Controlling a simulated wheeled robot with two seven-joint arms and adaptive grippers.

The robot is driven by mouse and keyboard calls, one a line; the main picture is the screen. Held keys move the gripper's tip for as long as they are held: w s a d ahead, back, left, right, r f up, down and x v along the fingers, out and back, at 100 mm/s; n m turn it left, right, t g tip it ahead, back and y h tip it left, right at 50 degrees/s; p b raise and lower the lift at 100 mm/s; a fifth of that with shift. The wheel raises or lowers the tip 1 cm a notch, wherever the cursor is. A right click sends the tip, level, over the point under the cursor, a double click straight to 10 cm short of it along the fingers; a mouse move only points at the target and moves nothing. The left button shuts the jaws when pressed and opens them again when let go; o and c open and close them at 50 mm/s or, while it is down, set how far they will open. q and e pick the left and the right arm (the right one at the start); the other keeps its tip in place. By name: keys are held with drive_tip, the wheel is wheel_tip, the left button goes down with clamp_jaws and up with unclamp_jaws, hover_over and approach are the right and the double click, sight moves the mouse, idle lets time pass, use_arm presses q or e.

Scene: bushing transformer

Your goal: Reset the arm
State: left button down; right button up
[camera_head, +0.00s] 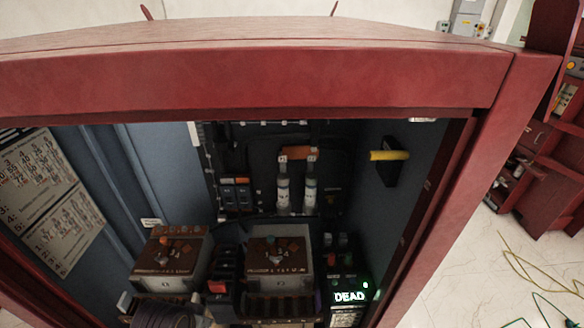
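Neither of my grippers nor my arms can be made out in the head view. The view looks down into an open red cabinet (250,80) with a dark blue-grey interior. Inside, two brown-topped transformer blocks (172,255) and (279,255) stand side by side near the bottom. A small display (349,296) at the lower right of the interior glows with the word "DEAD". A yellow handle (390,155) on a black mount sticks out from the right inner wall.
The back panel carries two pale cylinders (283,192) under an orange bar (298,153). A printed sheet (50,190) hangs on the left inner side. The cabinet's red frame bounds the opening. Outside right, loose cables (540,270) lie on the pale floor near another red cabinet (545,190).

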use_arm(q)
wheel_tip(320, 180, down, 36)
drive_tip(key=s+g+b, duration=0.1)
drive_tip(key=s+b, duration=0.1)
drive_tip(key=s, duration=0.1)
drive_tip(key=s+a+f+b, duration=0.1)
drive_tip(key=s+a+f, duration=0.1)
drive_tip(key=s+f, duration=0.8)
drive_tip(key=s+a+f+g+b, duration=0.1)
drive_tip(key=s+a+f, duration=0.1)
drive_tip(key=s+f, duration=0.9)
drive_tip(key=shift+s+g, duration=0.3)
drive_tip(key=shift+s, duration=0.15)
